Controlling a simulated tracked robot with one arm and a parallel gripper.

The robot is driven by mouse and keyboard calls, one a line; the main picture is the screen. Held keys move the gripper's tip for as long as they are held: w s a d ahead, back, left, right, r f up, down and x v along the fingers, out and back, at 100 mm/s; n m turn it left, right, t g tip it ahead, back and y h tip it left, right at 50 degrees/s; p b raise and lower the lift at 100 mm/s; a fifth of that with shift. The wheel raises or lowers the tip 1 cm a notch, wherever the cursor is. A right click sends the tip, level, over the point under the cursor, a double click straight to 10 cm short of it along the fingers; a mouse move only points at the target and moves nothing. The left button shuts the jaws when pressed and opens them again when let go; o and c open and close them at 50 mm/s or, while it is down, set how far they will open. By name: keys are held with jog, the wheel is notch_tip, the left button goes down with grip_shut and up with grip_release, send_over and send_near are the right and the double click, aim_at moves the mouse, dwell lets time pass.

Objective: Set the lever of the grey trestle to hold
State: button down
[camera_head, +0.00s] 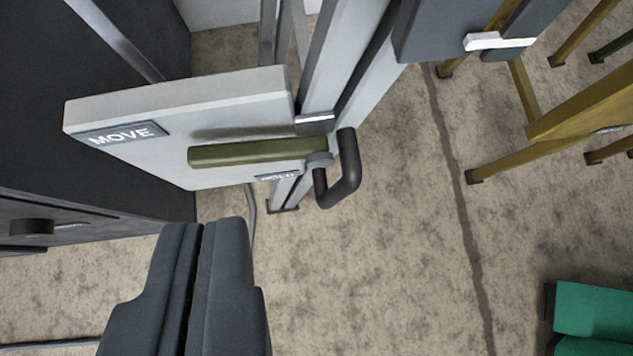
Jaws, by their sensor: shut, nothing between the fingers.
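The grey trestle (345,55) has a light grey panel (230,100) in the upper middle. A MOVE label (122,134) is at the panel's left end. A second label (277,177), partly hidden and seemingly reading HOLD, is at its lower edge. The olive lever (250,152) lies roughly level across the panel, its free end to the left, on the pivot at right. A dark bent handle (347,170) is beside the pivot. My gripper (207,222) is shut and empty, below and left of the lever in the picture, apart from it.
A dark cabinet (90,60) fills the left side, with a dark knob (32,227) lower down. A yellow trestle (580,105) and a dark box with a white bar (498,41) are at upper right. A green object (595,312) is at lower right. The floor between is bare.

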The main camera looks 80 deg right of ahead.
jog(key=b, duration=0.3)
send_over(232, 166)
jog(key=s, duration=0.2)
notch_tip(232, 166, down, 7)
jog(key=f, duration=0.2)
jog(key=f+b, duration=0.1)
jog(key=shift+w+a, duration=0.25)
jog(key=shift+a, duration=0.1)
jog(key=shift+f, duration=0.45)
